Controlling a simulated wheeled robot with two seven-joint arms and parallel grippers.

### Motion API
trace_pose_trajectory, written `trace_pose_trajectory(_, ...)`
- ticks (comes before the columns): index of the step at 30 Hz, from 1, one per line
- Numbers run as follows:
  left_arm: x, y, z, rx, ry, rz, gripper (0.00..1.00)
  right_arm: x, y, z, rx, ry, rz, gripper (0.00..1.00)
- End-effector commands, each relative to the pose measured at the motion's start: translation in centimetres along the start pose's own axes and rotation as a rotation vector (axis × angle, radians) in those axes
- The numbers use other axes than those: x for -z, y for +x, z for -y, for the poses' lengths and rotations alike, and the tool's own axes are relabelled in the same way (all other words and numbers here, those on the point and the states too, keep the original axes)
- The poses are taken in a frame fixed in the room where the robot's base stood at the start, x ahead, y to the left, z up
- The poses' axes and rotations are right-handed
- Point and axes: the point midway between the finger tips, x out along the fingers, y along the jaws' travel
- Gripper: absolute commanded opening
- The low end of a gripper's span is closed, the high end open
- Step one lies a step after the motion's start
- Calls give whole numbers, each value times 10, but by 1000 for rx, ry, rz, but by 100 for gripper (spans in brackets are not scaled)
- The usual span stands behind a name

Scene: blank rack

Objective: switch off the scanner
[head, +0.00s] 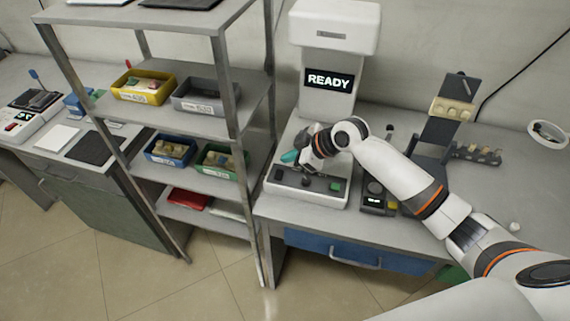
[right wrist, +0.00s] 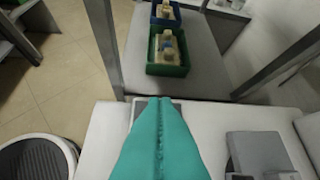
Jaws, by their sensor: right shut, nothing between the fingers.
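The scanner (head: 341,38) is a tall white machine on the grey bench. Its dark screen (head: 329,81) shows READY in lit letters. Its white base (head: 305,196) carries a panel with dark controls and a green button (head: 335,185) at the right. My right gripper (head: 289,157) is over the left part of this base, with its teal fingers pointing left. In the right wrist view the teal fingers (right wrist: 160,105) are pressed together with nothing between them. I cannot tell whether they touch the base. The gripper and wrist hide part of the panel behind them. My left gripper is not in view.
A metal rack (head: 233,101) with several coloured bins stands just left of the scanner. Right of the base is a small dark device (head: 374,196) with a lit display. A dark stand (head: 437,132) with a beige block is farther right. Floor before the bench is clear.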

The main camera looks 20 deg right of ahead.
Motion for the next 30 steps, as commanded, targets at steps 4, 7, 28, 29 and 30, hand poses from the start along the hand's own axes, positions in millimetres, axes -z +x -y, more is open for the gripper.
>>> trace_pose_trajectory(4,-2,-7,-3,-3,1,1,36,3,28,0,-3,4,-3,0)
trace_pose_trajectory(7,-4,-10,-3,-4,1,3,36,15,38,-1,-3,4,-3,0)
trace_pose_trajectory(28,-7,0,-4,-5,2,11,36,35,57,2,-29,33,-1,0)
trace_pose_trajectory(29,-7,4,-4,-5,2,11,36,37,59,2,-44,48,-2,0)
trace_pose_trajectory(30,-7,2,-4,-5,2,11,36,34,57,2,-52,54,-1,0)
